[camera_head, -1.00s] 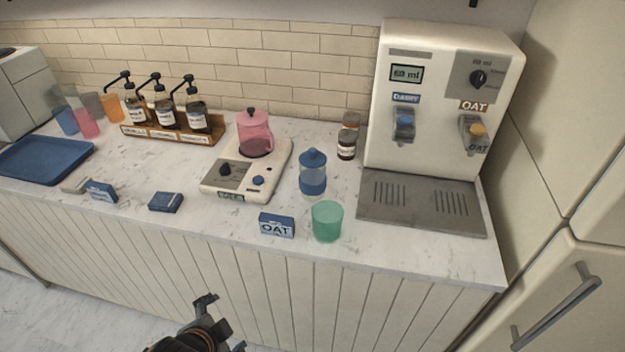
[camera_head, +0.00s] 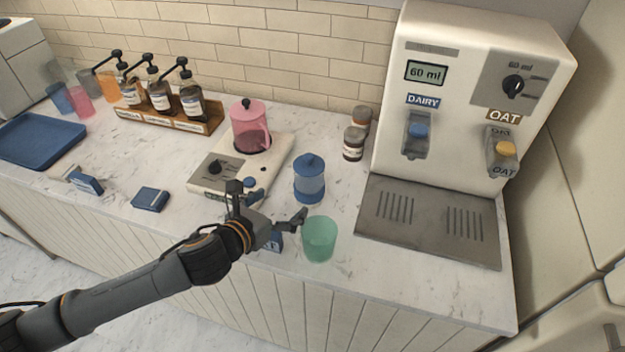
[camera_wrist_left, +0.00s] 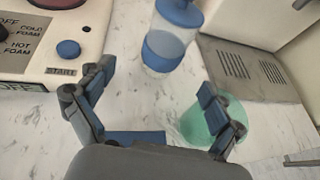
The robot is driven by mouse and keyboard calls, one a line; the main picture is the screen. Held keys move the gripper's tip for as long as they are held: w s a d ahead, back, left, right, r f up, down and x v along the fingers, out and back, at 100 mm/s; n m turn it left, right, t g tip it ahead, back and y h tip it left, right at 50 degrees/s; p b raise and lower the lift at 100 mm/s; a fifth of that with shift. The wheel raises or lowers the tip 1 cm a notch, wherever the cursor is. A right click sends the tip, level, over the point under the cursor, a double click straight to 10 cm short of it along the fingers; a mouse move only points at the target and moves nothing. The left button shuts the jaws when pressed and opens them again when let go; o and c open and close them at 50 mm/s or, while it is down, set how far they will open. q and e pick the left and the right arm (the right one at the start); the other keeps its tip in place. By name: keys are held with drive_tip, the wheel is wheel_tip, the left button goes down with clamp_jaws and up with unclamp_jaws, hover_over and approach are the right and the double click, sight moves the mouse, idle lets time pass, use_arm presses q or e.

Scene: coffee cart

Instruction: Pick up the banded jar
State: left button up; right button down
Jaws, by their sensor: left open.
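The banded jar (camera_head: 309,178) is a clear blue jar with a blue lid and a blue band round its lower part. It stands upright on the counter, right of the frother base. In the left wrist view the jar (camera_wrist_left: 168,38) is ahead of the fingers, apart from them. My left gripper (camera_head: 268,203) is open and empty over the counter's front part, nearer the front than the jar. In the left wrist view its fingers (camera_wrist_left: 155,95) are spread wide. My right gripper is out of view.
A green cup (camera_head: 319,240) stands close by my left gripper's right finger. A blue OAT box (camera_head: 277,241) is partly hidden behind the gripper. The frother base (camera_head: 215,172) holds a pink pitcher (camera_head: 250,127). Two small brown jars (camera_head: 354,143) stand behind, and the milk dispenser (camera_head: 390,100) is at right.

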sight(300, 190)
use_arm(q)
drive_tip(key=x, duration=0.5)
drive_tip(key=shift+d, duration=0.1)
drive_tip(key=shift+p+x, duration=0.5)
drive_tip(key=shift+x, duration=0.6)
drive_tip(key=x, duration=0.3)
drive_tip(key=shift+d+p, duration=0.4)
drive_tip(key=shift+d, duration=0.05)
drive_tip(key=shift+w+d+f, duration=0.2)
drive_tip(key=shift+w, duration=0.2)
drive_tip(key=c, duration=1.6)
drive_tip(key=shift+r, duration=0.1)
drive_tip(key=shift+c, duration=0.7)
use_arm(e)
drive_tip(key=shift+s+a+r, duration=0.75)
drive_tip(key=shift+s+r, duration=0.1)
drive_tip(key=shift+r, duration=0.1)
